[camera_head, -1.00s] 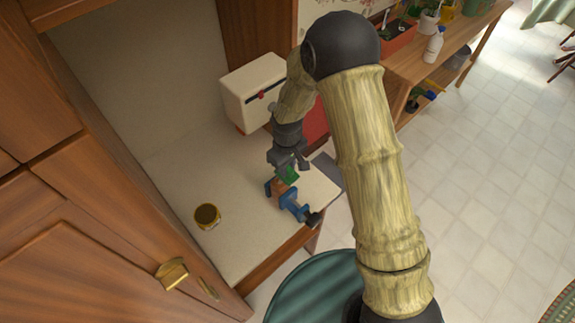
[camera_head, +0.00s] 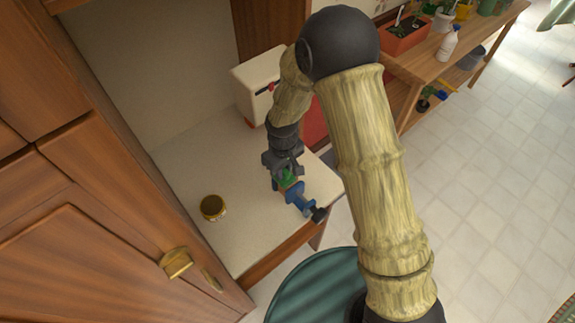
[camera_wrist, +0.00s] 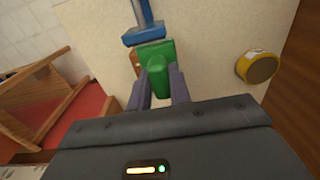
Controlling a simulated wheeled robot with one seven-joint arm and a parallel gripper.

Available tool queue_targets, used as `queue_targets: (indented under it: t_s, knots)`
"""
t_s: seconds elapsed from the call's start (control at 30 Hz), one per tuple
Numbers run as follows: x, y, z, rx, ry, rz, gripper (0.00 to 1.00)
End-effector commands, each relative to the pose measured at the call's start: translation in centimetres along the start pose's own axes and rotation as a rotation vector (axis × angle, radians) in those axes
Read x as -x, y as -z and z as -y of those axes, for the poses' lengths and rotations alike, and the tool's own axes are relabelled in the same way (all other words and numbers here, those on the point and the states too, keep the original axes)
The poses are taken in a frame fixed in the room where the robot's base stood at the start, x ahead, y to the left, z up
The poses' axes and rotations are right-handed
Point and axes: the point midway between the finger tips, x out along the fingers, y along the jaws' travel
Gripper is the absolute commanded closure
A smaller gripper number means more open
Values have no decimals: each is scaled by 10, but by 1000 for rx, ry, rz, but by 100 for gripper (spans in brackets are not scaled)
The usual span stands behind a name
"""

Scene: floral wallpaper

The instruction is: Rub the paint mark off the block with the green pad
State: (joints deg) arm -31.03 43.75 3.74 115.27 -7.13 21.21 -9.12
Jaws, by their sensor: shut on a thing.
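My gripper (camera_wrist: 160,88) is shut on the green pad (camera_wrist: 153,60), which also shows small below the jaws in the head view (camera_head: 288,179). A blue vise (camera_head: 304,200) stands near the counter's front edge; in the wrist view (camera_wrist: 143,33) it lies just beyond the pad. The reddish-brown block (camera_wrist: 136,57) shows only as a sliver at the pad's left side. The pad covers most of it from above; I cannot tell whether they touch. No paint mark can be made out.
A round yellow tin (camera_head: 213,207) stands on the pale counter (camera_head: 245,230), left of the vise. A cream box (camera_head: 251,86) stands behind my gripper. A wooden cabinet door (camera_head: 90,245) is close on the left. The counter between tin and vise is clear.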

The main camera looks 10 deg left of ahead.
Motion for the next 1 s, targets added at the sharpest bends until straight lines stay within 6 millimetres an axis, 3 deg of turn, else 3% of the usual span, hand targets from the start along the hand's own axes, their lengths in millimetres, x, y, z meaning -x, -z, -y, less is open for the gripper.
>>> queue_targets:
  t_s: [0.2,0.53,1.0]
  knots:
    - [-2,-2,15,3,4,6,98]
    - [1,-1,14,2,3,4,98]
    - [41,0,13,0,0,0,99]
